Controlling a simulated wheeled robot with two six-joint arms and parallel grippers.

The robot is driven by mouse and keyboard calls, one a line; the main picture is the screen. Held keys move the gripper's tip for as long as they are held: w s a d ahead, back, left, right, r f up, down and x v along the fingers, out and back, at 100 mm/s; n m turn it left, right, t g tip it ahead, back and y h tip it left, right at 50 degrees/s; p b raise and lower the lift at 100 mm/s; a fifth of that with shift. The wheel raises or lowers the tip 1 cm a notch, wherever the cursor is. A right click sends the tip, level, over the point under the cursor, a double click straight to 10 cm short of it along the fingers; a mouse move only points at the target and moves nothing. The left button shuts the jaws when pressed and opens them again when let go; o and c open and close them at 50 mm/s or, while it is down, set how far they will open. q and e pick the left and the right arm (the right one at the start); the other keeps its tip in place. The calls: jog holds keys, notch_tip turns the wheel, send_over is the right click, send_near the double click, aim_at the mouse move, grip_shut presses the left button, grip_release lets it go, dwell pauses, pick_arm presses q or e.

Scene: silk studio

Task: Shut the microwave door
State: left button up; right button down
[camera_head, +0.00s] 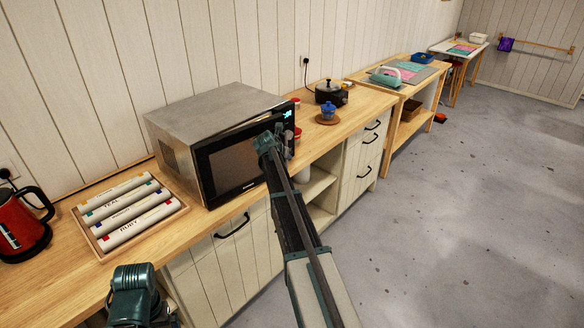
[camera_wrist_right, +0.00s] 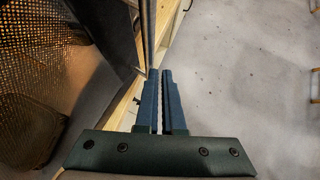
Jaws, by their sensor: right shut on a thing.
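The microwave (camera_head: 215,112) is a silver box on the wooden counter. Its black door (camera_head: 232,163) stands close to the body in the head view; I cannot tell how wide any gap is. My right gripper (camera_head: 270,143) is at the right part of the door front and covers some of it. In the right wrist view its blue fingers (camera_wrist_right: 163,72) are close together, with a thin upright metal bar (camera_wrist_right: 150,30) at their tips. They are shut on this bar, which seems to be the door handle. Mesh fills the upper left there. My left gripper's fingers are out of view.
A tray (camera_head: 184,207) of labelled rolls and a red kettle (camera_head: 20,220) stand left of the microwave. A blue jar (camera_head: 328,111) and a black pot (camera_head: 331,92) stand to its right. Cabinets (camera_head: 228,262) lie below.

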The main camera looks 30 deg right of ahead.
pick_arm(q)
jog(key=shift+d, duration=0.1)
pick_arm(e)
jog(key=w, duration=0.5)
jog(key=shift+d, duration=0.2)
jog(key=shift+w, duration=0.1)
jog(key=shift+a, duration=0.15)
